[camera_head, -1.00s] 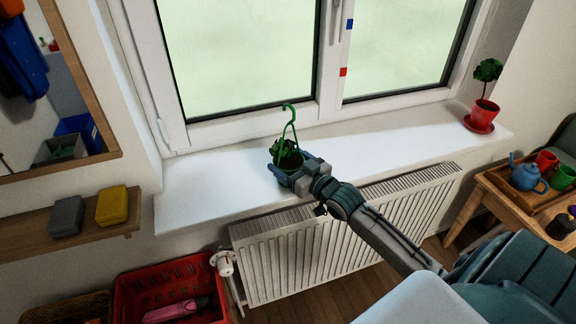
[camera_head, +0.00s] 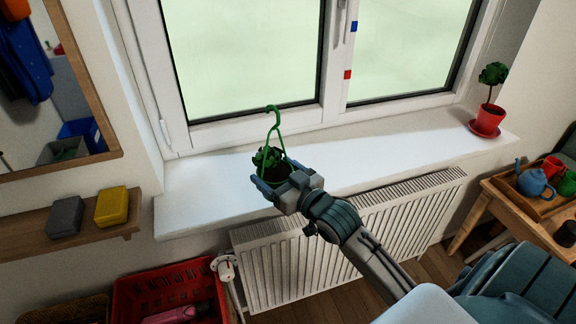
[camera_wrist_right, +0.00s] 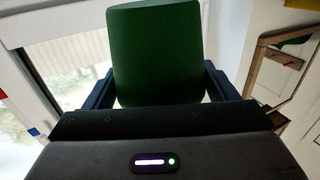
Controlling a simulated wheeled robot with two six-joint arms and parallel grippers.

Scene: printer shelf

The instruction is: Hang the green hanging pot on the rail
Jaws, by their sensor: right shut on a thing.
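The green hanging pot (camera_head: 276,181) has a green hook-shaped hanger (camera_head: 273,118) on top and a leafy plant (camera_head: 268,158) in it. My right gripper (camera_head: 275,186) is shut on the pot and holds it upright in front of the window, over the sill in the head view. In the right wrist view the pot (camera_wrist_right: 157,50) fills the space between the two fingers of the gripper (camera_wrist_right: 158,88). The hook hangs free and touches nothing that I can see. The rail cannot be made out in either view. My left gripper is not in view.
The white windowsill (camera_head: 390,150) is mostly bare, with a potted plant in a red pot (camera_head: 488,120) at its right end. A radiator (camera_head: 350,230) is below. A wooden shelf (camera_head: 25,247) with a grey and a yellow block and a mirror (camera_head: 117,153) are at left.

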